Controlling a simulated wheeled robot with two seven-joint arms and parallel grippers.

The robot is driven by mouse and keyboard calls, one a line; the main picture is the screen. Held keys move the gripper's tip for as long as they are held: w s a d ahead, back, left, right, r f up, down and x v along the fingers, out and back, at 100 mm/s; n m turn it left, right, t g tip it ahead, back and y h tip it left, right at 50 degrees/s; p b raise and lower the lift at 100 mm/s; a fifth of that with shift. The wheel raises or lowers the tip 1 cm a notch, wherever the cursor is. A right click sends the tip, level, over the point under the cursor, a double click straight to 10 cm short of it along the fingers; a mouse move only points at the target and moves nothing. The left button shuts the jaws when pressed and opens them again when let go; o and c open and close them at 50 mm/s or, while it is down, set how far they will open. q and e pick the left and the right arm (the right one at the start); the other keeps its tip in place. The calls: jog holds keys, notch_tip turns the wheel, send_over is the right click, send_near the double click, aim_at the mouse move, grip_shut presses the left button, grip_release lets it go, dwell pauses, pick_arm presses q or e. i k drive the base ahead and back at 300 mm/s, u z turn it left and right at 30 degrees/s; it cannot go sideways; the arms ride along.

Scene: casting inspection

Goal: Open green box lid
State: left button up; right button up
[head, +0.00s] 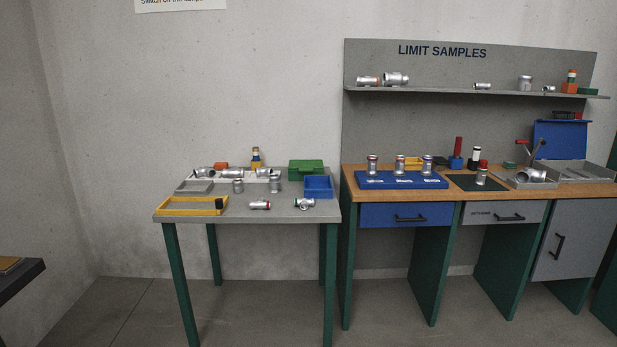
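The green box (306,170) stands at the back right of the grey table on the left. Its lid looks shut. It is small in the view and no handle or latch shows clearly. A blue open bin (318,187) stands right in front of it. Neither of my grippers shows in the head view.
The grey table (290,213) also carries a yellow-rimmed tray (191,206), a light grey tray (195,187) and several metal castings. To the right is a wooden-topped workbench (351,186) with a blue fixture (385,180). Open floor (262,300) lies in front.

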aim_at(303, 166)
jog(key=z, duration=0.8)
jog(key=i, duration=1.8)
jog(key=u, duration=0.9)
jog(key=i, duration=0.5)
jog(key=u, duration=0.6)
